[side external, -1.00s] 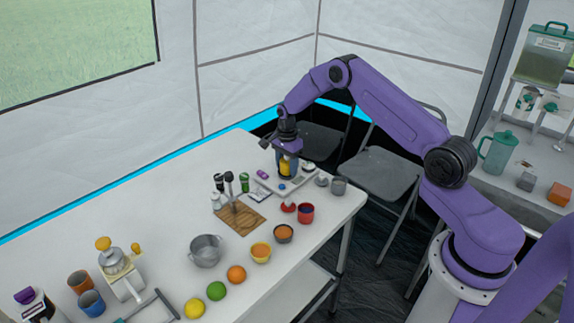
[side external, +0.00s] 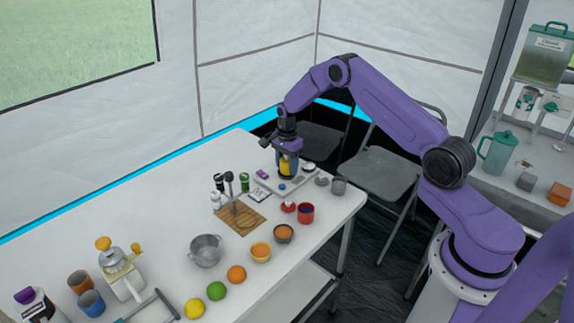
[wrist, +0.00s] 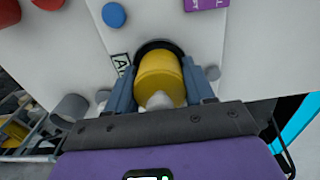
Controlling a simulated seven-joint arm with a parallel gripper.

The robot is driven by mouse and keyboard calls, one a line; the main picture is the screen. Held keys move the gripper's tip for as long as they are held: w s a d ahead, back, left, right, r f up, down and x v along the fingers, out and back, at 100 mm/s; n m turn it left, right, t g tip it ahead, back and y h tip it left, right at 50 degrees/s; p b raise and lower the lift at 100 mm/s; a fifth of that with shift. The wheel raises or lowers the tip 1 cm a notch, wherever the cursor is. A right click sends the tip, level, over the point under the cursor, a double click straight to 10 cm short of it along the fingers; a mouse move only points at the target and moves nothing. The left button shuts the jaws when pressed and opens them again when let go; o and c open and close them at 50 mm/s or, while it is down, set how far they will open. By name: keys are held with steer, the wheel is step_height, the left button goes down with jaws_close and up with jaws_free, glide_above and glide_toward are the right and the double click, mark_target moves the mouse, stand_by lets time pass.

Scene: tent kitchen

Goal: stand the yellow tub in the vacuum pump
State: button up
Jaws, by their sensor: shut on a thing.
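The yellow tub (side external: 285,168) is held upright between the two blue-grey fingers of my gripper (side external: 287,169). In the wrist view, my gripper (wrist: 160,82) is shut on the tub (wrist: 160,75), with one finger on each side. The vacuum pump (side external: 301,184) appears to be the flat pale unit under the tub, with a blue knob on it. A black round rim on the pump shows around the tub's far end. I cannot tell whether the tub's bottom touches the pump.
A purple box (side external: 262,174) lies left of the tub. Grey cups (side external: 338,185) and a red cup (side external: 306,212) stand nearby to the right and front. The table's left rear is clear.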

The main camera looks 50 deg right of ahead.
steer(key=shift+r, duration=0.65)
steer(key=shift+f, duration=0.8)
stand_by(1.0)
steer(key=shift+r, duration=0.5)
steer(key=shift+r, duration=0.3)
steer(key=shift+f, duration=0.75)
stand_by(1.0)
steer(key=o, duration=0.5)
